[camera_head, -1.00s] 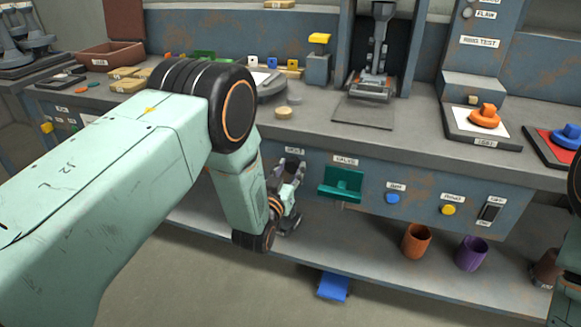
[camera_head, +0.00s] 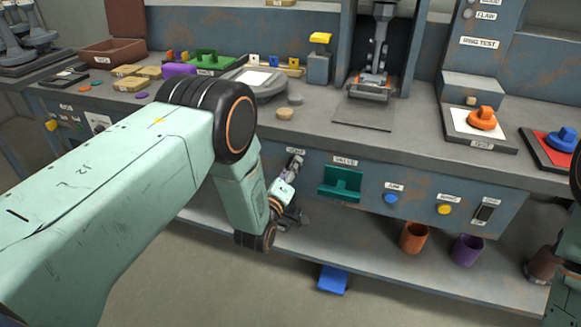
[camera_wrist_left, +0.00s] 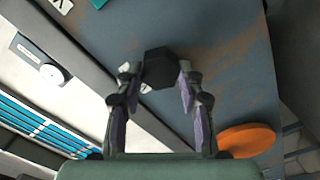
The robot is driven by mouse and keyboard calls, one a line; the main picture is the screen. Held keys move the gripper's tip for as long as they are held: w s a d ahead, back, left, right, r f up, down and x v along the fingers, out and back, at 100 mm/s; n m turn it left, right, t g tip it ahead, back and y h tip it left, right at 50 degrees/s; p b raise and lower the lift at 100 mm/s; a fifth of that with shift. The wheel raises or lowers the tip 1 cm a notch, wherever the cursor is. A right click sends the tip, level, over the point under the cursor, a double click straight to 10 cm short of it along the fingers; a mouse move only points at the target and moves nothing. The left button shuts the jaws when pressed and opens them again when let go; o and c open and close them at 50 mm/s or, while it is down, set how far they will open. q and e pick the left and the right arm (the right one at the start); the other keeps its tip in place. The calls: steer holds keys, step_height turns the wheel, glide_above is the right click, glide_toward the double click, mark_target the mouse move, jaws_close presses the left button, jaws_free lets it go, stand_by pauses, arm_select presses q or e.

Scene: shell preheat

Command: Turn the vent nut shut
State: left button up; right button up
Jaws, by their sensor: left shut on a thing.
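The vent nut (camera_wrist_left: 158,66) is a dark six-sided nut on the blue-grey, rust-stained front panel (camera_wrist_left: 235,75). In the left wrist view, the two fingers of my left gripper (camera_wrist_left: 160,78) are on either side of it, shut on it. In the head view, my left gripper (camera_head: 296,163) is at the bench front, just under a small white label and left of the green valve handle (camera_head: 341,183). My right gripper is not in view.
A blue knob (camera_head: 391,199), a yellow knob (camera_head: 445,209) and a black switch (camera_head: 485,212) sit further right on the panel. An orange cup (camera_head: 413,238) and a purple cup (camera_head: 467,250) stand on the lower shelf.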

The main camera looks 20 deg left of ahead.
arm_select(q)
steer(key=shift+f+n+p, duration=0.15)
steer(key=shift+n+p, duration=0.2)
steer(key=shift+n, duration=1.55)
steer(key=o, duration=1.2)
steer(key=s, duration=1.2)
steer(key=shift+a, duration=0.25)
